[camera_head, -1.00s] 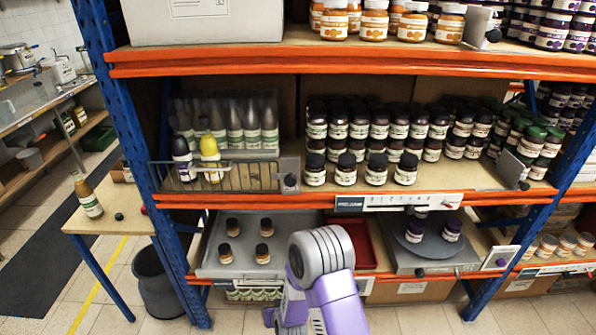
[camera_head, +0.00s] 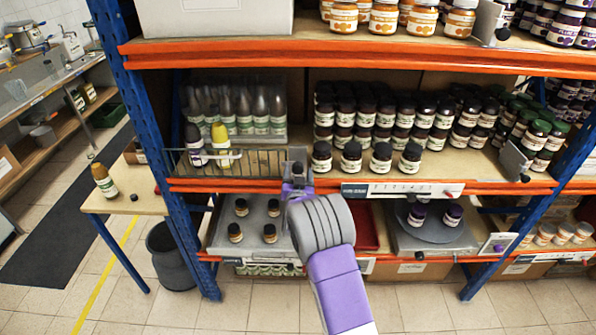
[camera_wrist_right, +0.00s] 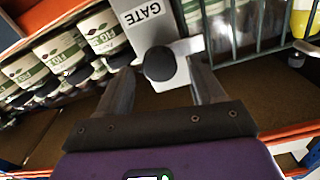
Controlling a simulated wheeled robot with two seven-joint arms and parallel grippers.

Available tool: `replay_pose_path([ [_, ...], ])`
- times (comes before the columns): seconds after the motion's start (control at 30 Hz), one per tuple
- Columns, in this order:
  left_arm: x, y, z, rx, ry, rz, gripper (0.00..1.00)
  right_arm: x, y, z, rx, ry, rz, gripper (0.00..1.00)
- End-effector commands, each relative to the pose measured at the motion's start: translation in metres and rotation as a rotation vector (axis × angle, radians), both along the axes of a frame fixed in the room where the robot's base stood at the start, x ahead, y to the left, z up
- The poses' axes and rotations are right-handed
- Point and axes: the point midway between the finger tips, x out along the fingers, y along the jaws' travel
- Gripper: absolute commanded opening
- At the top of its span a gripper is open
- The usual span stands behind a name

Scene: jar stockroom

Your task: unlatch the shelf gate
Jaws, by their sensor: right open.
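The shelf gate (camera_head: 240,161) is a low grey wire rail across the left bay of the middle shelf, closed in front of bottles. At its right end is a grey latch plate (camera_head: 296,155), marked "GATE" in the wrist view (camera_wrist_right: 143,22). A round black knob (camera_wrist_right: 159,63) stands out from the plate. My right gripper (camera_head: 296,189) is at the latch. In the wrist view the right gripper (camera_wrist_right: 162,72) is open, with one finger on each side of the knob; I cannot tell whether they touch it. My left gripper is not in view.
A dark bottle (camera_head: 194,146) and a yellow bottle (camera_head: 220,146) stand behind the gate. Dark jars (camera_head: 381,158) stand right of the latch. Below are a grey tray (camera_head: 222,247) with several jars and a round turntable (camera_head: 433,232) with two jars.

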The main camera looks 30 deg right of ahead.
Motion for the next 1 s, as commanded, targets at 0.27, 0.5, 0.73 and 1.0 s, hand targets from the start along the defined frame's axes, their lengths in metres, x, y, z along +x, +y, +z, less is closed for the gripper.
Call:
replay_pose_path([
  [0.27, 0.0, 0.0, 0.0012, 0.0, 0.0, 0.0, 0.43, 0.0113, -0.0074, -0.0003, 0.0, 0.002, 0.0, 0.67],
  [0.5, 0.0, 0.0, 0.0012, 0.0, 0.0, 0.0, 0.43, 0.0113, -0.0072, -0.0005, 0.0, 0.002, 0.0, 0.63],
  [0.73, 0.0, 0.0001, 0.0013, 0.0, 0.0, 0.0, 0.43, 0.0113, -0.007, -0.0006, 0.0, 0.002, 0.0, 0.28],
  [1.0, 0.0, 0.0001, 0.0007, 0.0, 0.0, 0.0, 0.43, 0.0112, -0.0071, -0.0007, -0.006, 0.006, 0.0, 0.11],
])
